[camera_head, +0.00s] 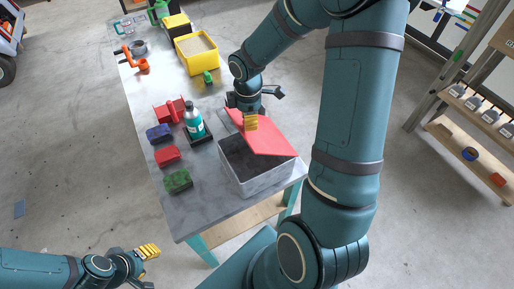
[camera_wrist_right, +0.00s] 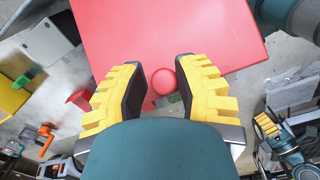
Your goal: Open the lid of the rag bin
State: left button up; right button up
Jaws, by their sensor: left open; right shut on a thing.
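The rag bin (camera_head: 262,183) is a grey box on the near end of the bench. Its red lid (camera_head: 272,140) is tilted up, and the dark inside of the bin shows below it. The lid also fills the top of the right wrist view (camera_wrist_right: 170,35), with its round red knob (camera_wrist_right: 163,81) between my fingers. My right gripper (camera_head: 250,122) is shut on the knob at the raised side of the lid; it also shows in the right wrist view (camera_wrist_right: 160,95). My left gripper (camera_head: 149,251) is open and empty, away from the bench at the lower left.
A teal bottle (camera_head: 194,122) stands on a dark tray left of the bin. Blue, red and green cloths (camera_head: 178,181) lie along the bench's left edge. Yellow bins (camera_head: 197,52) and an orange tool (camera_head: 139,62) are farther back. A shelf (camera_head: 465,145) stands at right.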

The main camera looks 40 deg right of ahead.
jog(key=shift+o, duration=0.2)
jog(key=shift+s+d+r+p, duration=0.25)
jog(key=shift+d+r+p, duration=0.45)
jog(key=shift+d, duration=0.4)
jog(key=shift+s+d+r, duration=0.2)
jog(key=shift+d+r, duration=0.55)
jog(key=shift+d, duration=0.3)
jog(key=shift+s+d+r, duration=0.2)
jog(key=shift+d+r, duration=0.05)
jog(key=shift+d, duration=0.6)
jog(key=shift+s+d+r, duration=0.2)
jog(key=shift+d+r, duration=0.05)
jog(key=shift+d, duration=0.55)
jog(key=shift+s+d+r, duration=0.2)
jog(key=shift+d+r, duration=0.05)
jog(key=shift+d, duration=0.6)
